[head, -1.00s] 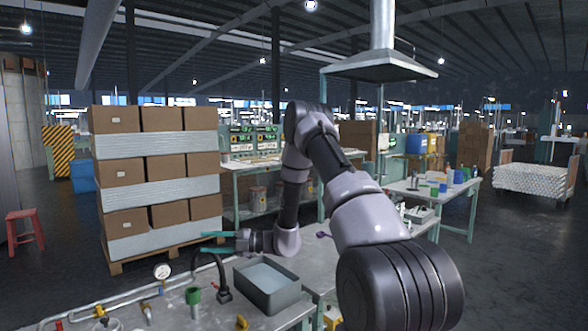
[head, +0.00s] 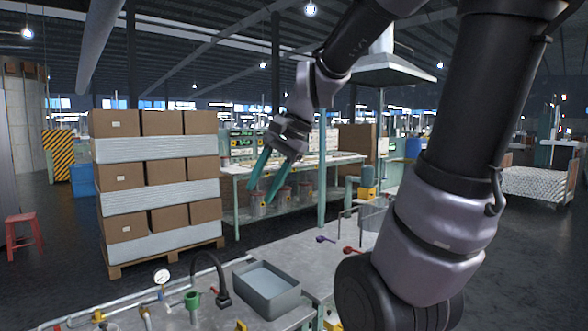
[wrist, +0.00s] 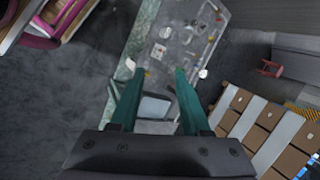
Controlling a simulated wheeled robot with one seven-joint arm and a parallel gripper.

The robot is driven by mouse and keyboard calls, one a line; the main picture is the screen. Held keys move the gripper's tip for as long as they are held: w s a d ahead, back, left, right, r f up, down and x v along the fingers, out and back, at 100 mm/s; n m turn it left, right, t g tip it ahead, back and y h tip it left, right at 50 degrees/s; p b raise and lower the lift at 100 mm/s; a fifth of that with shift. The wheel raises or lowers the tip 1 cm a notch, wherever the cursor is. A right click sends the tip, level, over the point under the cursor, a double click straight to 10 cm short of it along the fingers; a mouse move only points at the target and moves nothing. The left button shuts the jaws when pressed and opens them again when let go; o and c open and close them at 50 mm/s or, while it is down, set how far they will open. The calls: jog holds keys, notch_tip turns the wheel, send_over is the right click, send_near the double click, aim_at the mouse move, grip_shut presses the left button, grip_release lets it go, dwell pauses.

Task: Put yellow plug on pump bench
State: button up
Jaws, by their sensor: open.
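My gripper (head: 262,195) is open and empty, raised above the bench with its teal fingers pointing down and a little left. The wrist view shows the two fingers (wrist: 158,72) apart with nothing held between them. A small yellow piece (head: 241,325) shows at the bottom edge of the head view, in front of the grey tray; I cannot tell if it is the yellow plug. The grey metal bench (head: 130,312) lies below, also in the wrist view (wrist: 185,45); I cannot tell if it is the pump bench.
A grey tray (head: 268,302), a black curved spout (head: 222,285), a green fitting (head: 192,302) and a gauge (head: 162,276) stand on the bench. A purple piece (head: 325,239) and a red piece (head: 352,251) lie to the right. Stacked boxes (head: 160,170) stand behind left.

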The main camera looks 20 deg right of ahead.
jog(key=s+d+r+n+t+h, duration=0.2)
jog(key=s+d+r+n+t, duration=0.1)
jog(key=s+d+n+t, duration=0.1)
jog(key=shift+s+d+r+n+h, duration=0.2)
jog(key=shift+d+r+n+h, duration=0.25)
jog(key=shift+n, duration=0.35)
